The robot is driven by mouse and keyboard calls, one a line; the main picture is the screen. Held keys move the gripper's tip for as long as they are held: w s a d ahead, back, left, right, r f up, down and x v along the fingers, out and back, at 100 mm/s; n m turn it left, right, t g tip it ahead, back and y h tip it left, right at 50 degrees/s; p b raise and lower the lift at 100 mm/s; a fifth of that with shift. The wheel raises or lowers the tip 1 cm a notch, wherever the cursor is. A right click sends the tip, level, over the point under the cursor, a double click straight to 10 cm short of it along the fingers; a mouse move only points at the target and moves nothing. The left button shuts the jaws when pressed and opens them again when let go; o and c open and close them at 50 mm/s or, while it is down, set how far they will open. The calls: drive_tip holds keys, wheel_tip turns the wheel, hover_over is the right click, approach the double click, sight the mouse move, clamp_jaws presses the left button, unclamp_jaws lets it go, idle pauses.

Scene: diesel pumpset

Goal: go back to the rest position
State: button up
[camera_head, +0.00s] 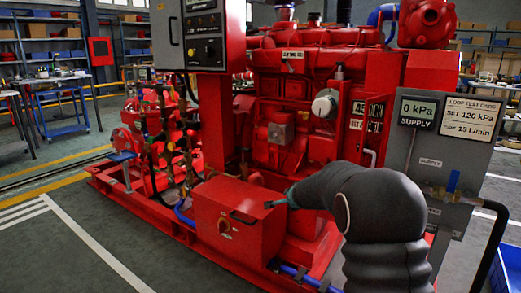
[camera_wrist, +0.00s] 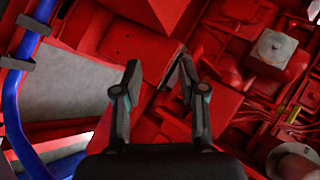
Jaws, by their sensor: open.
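My gripper (camera_wrist: 160,75) is open and empty in the wrist view, its two dark fingers apart over red machine surfaces. In the head view my dark arm reaches in from the lower right, and the gripper end (camera_head: 278,202) shows small in front of the red box (camera_head: 240,215) on the pumpset's base. I cannot tell from the head view whether it touches the box. The red diesel pumpset (camera_head: 310,75) fills the middle of the head view.
A grey supply panel (camera_head: 440,150) with pressure signs and a blue-handled valve (camera_head: 453,182) stands close right of my arm. A control cabinet (camera_head: 205,35) stands upper left. A blue pipe (camera_wrist: 14,110) crosses the wrist view's left side. Floor (camera_head: 50,250) at the left is clear.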

drive_tip(key=s+a+r+n+g+y+p, duration=0.1)
drive_tip(key=s+n+g, duration=0.35)
drive_tip(key=s, duration=0.95)
drive_tip(key=s+r+n+g, duration=0.2)
drive_tip(key=s+n, duration=0.5)
drive_tip(key=s, duration=0.7)
drive_tip(key=s+d+r+n+h+p, duration=0.1)
drive_tip(key=s+d+r, duration=0.2)
drive_tip(key=s, duration=0.8)
drive_tip(key=s+d+r+n+t+h, duration=0.1)
drive_tip(key=s+d+r, duration=0.1)
drive_tip(key=s, duration=1)
drive_tip(key=shift+s+d+r+n+p, duration=0.2)
drive_tip(key=shift+d+r+n+p, duration=0.2)
drive_tip(key=shift+r, duration=0.2)
